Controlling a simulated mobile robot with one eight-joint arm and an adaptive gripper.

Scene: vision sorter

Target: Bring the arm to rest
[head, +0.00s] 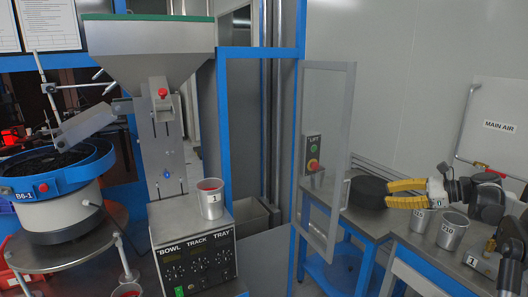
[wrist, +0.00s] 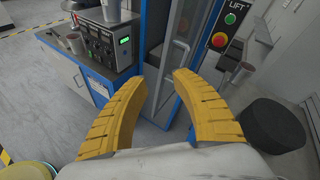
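My gripper (head: 388,193) is at the right of the head view, with its yellow fingers pointing left above the right-hand bench. In the wrist view my gripper (wrist: 158,80) shows its two fingers curved and apart, with nothing between them, so it is open and empty. My arm reaches in from the right edge of the head view, bent. A black round block (head: 368,192) shows just beyond the fingertips in the head view. In the wrist view the black block (wrist: 270,125) lies to the right of the fingers, apart from them.
Several metal cups (head: 452,231) stand on the right bench (head: 428,262) below my arm. A framed clear door (head: 347,130) stands open left of the gripper, near a LIFT button box (head: 313,152). A cup (head: 210,198) sits on the control box (head: 197,265). A bowl feeder (head: 58,213) is at left.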

